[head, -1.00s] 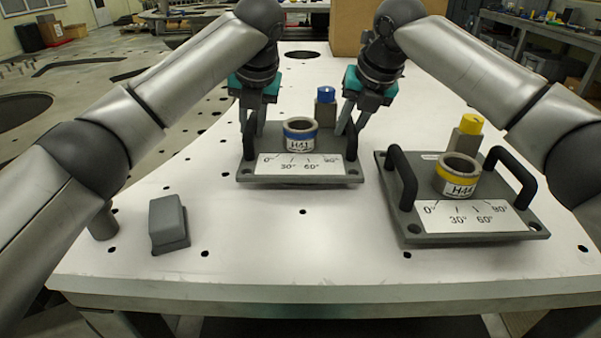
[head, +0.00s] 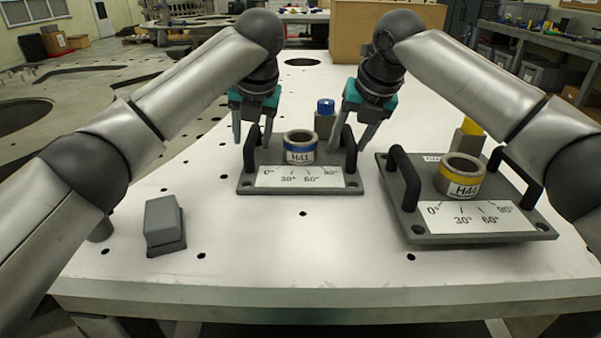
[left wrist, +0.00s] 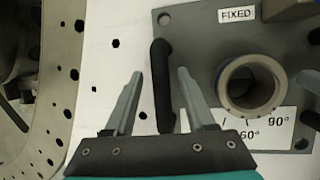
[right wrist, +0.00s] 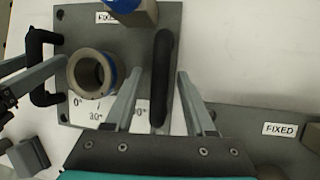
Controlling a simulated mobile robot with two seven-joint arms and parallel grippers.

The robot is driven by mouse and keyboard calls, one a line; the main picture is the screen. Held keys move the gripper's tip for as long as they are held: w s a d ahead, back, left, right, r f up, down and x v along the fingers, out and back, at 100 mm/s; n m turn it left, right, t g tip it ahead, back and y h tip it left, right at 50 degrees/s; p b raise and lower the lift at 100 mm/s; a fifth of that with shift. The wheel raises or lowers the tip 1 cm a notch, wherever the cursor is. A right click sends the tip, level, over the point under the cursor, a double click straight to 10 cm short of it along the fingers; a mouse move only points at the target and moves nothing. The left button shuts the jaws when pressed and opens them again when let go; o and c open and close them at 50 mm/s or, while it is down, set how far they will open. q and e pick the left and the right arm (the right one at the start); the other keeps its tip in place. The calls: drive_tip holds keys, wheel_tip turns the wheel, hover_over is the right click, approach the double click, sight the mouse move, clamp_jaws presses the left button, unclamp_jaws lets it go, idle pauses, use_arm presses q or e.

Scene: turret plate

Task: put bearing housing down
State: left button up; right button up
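The bearing housing H41 (head: 300,147), a grey ring with a blue band, stands upright on its grey plate (head: 246,187), which rests on the white table. It also shows in the left wrist view (left wrist: 232,85) and right wrist view (right wrist: 72,72). My left gripper (head: 252,138) is open, its fingers on either side of the plate's left black handle (left wrist: 161,80). My right gripper (head: 358,136) is open, its fingers on either side of the right black handle (right wrist: 162,65). Both wrist views show gaps between fingers and handles.
A second plate (head: 415,228) with the yellow-banded housing H44 (head: 460,180) and its own handles lies to the right. A blue-capped post (head: 325,110) stands behind H41. A grey block (head: 164,222) lies front left. The front middle of the table is clear.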

use_arm(q)
drive_tip(key=v, duration=1.2)
use_arm(e)
drive_tip(key=v, duration=1.2)
